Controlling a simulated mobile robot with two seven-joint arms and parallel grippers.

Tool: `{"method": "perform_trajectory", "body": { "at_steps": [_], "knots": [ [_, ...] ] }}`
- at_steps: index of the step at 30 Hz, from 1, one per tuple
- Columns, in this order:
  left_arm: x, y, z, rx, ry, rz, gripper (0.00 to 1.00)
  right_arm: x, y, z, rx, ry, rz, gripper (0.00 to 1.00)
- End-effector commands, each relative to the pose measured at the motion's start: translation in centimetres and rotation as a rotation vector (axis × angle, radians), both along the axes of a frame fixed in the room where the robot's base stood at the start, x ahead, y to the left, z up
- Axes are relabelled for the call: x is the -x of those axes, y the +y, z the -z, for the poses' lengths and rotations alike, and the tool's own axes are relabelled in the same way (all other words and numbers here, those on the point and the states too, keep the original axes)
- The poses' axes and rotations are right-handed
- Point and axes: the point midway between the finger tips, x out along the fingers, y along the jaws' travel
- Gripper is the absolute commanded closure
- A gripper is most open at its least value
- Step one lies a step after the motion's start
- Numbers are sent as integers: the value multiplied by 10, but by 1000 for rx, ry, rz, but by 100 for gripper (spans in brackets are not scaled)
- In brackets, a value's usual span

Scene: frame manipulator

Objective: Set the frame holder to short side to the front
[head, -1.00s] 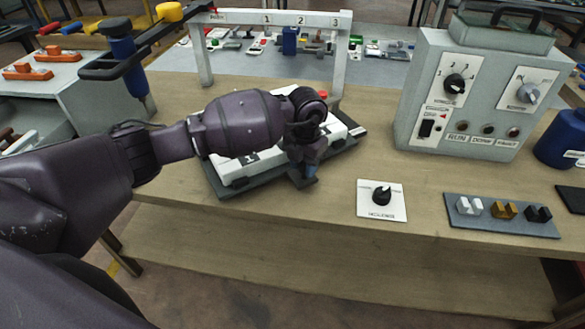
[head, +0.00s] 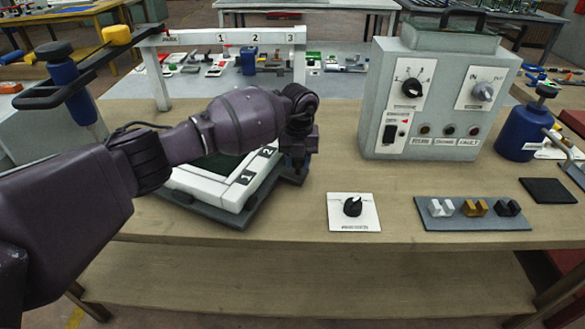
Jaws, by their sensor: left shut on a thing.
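The frame holder is a white frame (head: 210,194) with labels 1 and 2 on its right side, around a dark green middle, on a dark grey base (head: 240,219). It lies on the wooden bench, askew to the front edge, with one corner toward me. My left gripper (head: 296,172) points down at the holder's right side, by the far end of the labelled edge. It is shut on part of the holder there; the fingertips are mostly hidden by the wrist. My left arm covers the holder's back left part. My right gripper is out of view.
A selector dial on a white plate (head: 345,222) lies right of the holder. A grey control box (head: 372,110) stands behind it. A tray (head: 430,218) holds several small blocks. A white numbered gantry (head: 163,80) stands behind the arm. The bench front is clear.

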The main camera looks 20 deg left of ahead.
Motion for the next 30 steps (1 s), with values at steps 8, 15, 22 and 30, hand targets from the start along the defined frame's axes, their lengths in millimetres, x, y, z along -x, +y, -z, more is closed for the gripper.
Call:
{"method": "perform_trajectory", "body": {
  "at_steps": [8, 15, 22, 30],
  "knots": [
    [-33, -1, 1, -2, -3, -142, 100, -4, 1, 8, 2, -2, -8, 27],
    [-57, 0, 2, -2, -1, -253, 100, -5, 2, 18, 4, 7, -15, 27],
    [-74, 3, 1, -2, -1, -336, 100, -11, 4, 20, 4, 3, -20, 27],
    [-86, 5, -1, -2, -3, -393, 100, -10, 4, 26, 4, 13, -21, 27]
  ]
}}
